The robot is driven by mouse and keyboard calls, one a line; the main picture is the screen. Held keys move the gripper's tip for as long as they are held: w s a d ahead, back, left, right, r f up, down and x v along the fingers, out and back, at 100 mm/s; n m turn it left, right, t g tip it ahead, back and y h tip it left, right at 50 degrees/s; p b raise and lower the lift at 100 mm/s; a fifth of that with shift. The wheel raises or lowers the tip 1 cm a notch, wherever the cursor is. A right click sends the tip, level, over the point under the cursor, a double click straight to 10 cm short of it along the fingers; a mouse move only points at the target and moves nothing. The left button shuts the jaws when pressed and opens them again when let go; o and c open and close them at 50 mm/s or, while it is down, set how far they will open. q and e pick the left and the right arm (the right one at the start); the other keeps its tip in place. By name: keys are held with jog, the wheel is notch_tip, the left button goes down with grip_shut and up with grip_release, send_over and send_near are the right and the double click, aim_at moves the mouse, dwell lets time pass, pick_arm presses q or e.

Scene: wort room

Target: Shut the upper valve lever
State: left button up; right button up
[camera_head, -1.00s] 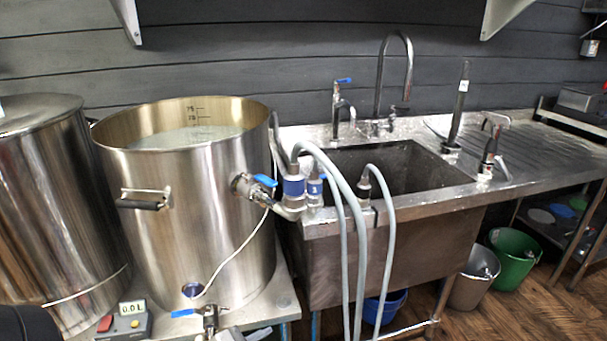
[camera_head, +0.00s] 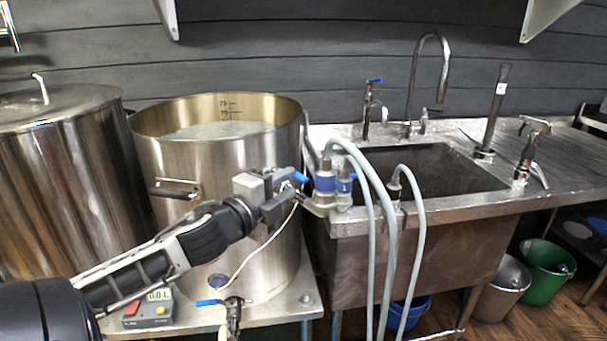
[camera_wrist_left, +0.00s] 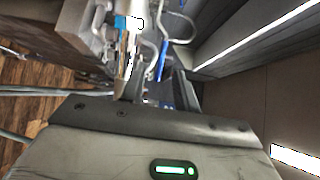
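The upper valve's blue lever (camera_head: 300,177) shows on the right side of the steel kettle (camera_head: 225,240), just beyond my left gripper (camera_head: 285,190). The gripper comes in from the lower left, in front of the kettle, and hides most of the valve body. Its fingers look apart, with nothing clearly held between them. I cannot tell whether they touch the lever. In the left wrist view, blue parts (camera_wrist_left: 163,62) show beyond the finger area, blurred. A lower valve with a blue lever (camera_head: 208,302) is at the kettle's base. My right gripper is out of view.
Grey hoses (camera_head: 372,230) rise beside the valve and hang in front of the sink (camera_head: 440,215). A white cable (camera_head: 270,240) runs down the kettle. A small meter (camera_head: 150,310) reading 0.0 L sits below my arm. Another steel vessel (camera_head: 65,180) stands left.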

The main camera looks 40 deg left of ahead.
aim_at(295, 179)
pick_arm(q)
jog(key=w, duration=0.6)
jog(key=shift+w+a, duration=0.25)
jog(key=shift+a, duration=0.15)
grip_shut()
